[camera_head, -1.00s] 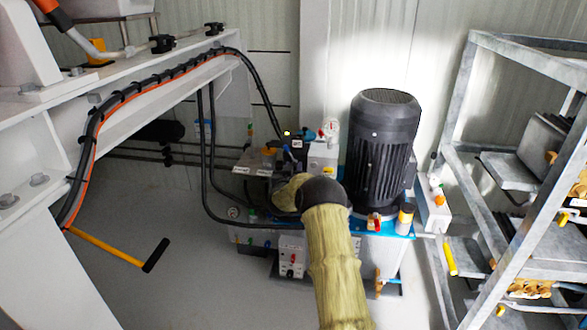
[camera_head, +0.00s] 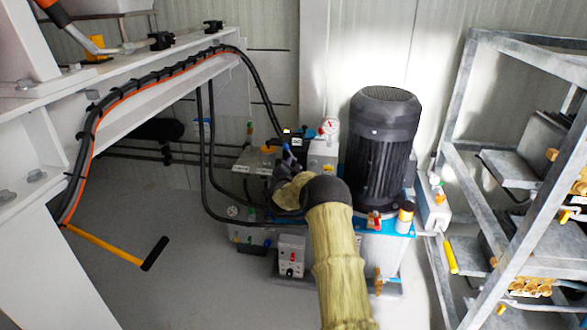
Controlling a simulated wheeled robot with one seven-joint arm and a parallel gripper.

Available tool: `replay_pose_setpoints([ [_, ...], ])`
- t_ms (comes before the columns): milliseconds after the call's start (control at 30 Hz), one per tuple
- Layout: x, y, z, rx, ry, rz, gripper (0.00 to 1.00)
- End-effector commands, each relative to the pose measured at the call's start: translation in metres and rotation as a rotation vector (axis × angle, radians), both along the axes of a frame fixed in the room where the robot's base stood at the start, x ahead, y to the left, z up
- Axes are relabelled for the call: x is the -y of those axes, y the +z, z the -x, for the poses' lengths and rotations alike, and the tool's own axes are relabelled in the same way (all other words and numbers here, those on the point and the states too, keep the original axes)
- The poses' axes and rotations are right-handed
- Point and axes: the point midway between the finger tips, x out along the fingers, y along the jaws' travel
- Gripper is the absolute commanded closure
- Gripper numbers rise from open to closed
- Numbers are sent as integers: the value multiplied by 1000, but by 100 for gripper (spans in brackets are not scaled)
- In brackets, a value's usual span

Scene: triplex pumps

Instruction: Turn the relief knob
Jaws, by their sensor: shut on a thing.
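The hydraulic pump unit stands on the floor in the middle of the head view, with a black valve block (camera_head: 292,141) on its top left. My gripper (camera_head: 289,163) is at the front of this block, at the end of my sleeved arm. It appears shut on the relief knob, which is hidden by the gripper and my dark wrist. Small blue parts show right at the gripper. I cannot make out the separate fingers.
A tall black motor (camera_head: 382,150) stands just right of my wrist. Black hoses (camera_head: 208,165) hang to the left. A metal rack (camera_head: 480,180) stands at the right. Bare floor lies front left.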

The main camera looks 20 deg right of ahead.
Motion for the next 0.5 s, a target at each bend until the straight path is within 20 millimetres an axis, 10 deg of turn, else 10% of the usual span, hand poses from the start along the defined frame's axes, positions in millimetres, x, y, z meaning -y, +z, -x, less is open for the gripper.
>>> replay_pose_setpoints([
  [500,4,-2,1,186,-6,-273,92],
])
